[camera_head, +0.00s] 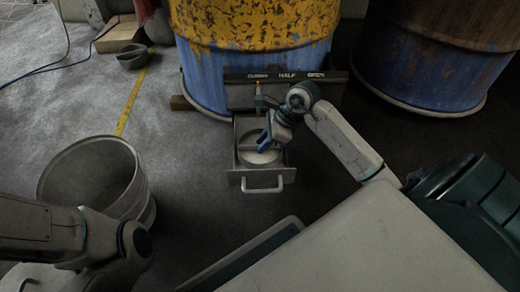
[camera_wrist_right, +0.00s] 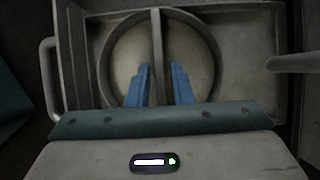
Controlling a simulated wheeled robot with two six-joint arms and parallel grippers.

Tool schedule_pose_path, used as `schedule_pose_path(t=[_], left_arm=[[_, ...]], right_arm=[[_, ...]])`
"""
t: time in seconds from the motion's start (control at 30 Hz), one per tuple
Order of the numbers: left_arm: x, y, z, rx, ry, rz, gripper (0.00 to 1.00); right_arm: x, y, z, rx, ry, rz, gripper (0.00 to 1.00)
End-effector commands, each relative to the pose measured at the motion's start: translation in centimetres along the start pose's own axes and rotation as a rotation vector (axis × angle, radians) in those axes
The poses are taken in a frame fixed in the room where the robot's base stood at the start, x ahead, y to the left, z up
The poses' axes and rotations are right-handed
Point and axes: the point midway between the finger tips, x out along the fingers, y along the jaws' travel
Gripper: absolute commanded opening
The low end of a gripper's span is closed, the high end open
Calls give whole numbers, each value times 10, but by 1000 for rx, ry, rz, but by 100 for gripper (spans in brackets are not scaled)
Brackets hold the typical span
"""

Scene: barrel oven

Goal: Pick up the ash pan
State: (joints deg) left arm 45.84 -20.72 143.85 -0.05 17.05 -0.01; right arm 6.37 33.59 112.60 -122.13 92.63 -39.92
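The ash pan (camera_head: 250,157) is a round grey pan with a straight bar across its top. It sits in a square metal drawer (camera_head: 240,181) pulled out from the blue and yellow barrel oven (camera_head: 255,40). My right gripper (camera_head: 264,145) is over the pan, pointing down. In the right wrist view, the pan (camera_wrist_right: 200,48) shows with its bar (camera_wrist_right: 156,50) running between the two blue fingers of my right gripper (camera_wrist_right: 160,86). The fingers are apart, one on each side of the bar, with gaps visible. My left gripper is out of view.
The drawer's front handle (camera_head: 262,188) faces me. A plate marked closed, half, open (camera_head: 310,76) crosses the barrel above the drawer. A metal bucket (camera_head: 95,175) stands at left. A second rusty barrel (camera_head: 440,55) is at right. Floor between bucket and drawer is clear.

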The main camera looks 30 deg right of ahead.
Motion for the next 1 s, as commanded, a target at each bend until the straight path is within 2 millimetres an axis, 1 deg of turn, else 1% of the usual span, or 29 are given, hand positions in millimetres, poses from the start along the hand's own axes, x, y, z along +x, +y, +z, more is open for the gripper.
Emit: schedule_pose_path(t=[0.03, 0.17, 0.4, 0.47, 0.5, 0.87, 1.0], left_arm=[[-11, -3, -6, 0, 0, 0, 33], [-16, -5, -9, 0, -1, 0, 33], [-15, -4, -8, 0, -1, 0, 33], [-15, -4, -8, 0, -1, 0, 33], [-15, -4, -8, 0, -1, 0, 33], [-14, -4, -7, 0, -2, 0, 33], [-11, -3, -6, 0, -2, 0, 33]], right_arm=[[14, 0, -2, 1, -4, 1, 20], [22, 0, -1, 0, -2, 0, 20], [21, 0, 0, 0, 0, 0, 20], [21, 0, 0, 0, 0, 0, 8], [21, 0, 0, 0, -1, 0, 0], [20, 0, 1, 0, -2, -1, 0], [16, 0, 3, -1, -2, -1, 0]])
